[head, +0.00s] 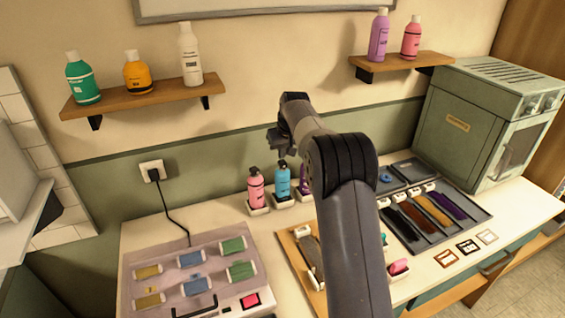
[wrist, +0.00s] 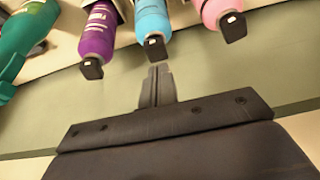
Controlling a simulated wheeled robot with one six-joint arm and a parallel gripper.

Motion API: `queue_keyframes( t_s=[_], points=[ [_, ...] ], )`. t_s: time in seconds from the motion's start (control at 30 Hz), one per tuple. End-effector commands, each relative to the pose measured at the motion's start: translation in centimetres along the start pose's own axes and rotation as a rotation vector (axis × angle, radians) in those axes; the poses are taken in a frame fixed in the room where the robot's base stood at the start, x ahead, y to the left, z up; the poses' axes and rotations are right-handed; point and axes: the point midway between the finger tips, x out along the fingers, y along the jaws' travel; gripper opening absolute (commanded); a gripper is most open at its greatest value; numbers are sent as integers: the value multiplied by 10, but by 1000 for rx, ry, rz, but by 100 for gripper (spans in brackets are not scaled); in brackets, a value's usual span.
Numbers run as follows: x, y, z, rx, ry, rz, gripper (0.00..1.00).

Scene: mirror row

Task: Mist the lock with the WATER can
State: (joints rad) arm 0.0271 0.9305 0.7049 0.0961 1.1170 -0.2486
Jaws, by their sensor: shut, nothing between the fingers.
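In the head view a pink can (head: 256,190), a blue can (head: 283,183) and a partly hidden purple can (head: 303,183) stand upright in small white holders on the counter. Their labels are too small to read. My gripper (head: 284,152) is shut and empty, just above the blue can. In the wrist view my gripper (wrist: 156,84) points at the blue can (wrist: 153,16), apart from its black nozzle. The purple can (wrist: 100,30), pink can (wrist: 217,10) and a green can (wrist: 28,35) flank it. Several coloured hair locks (head: 433,210) lie in a dark tray at the right.
A case of rollers (head: 190,275) sits front left. A wooden tray (head: 290,248) is partly behind my arm. A green-grey oven-like box (head: 470,125) stands back right. Bottles stand on two wall shelves (head: 140,100) (head: 400,65). Small framed cards (head: 467,247) lie near the front edge.

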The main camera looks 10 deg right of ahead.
Motion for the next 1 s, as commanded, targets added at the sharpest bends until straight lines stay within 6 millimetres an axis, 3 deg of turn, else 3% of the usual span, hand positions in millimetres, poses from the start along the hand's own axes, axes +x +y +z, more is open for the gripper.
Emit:
queue_keyframes(
  t_s=[1.0],
  points=[
    [15,0,6,0,0,0,0]
  ],
)
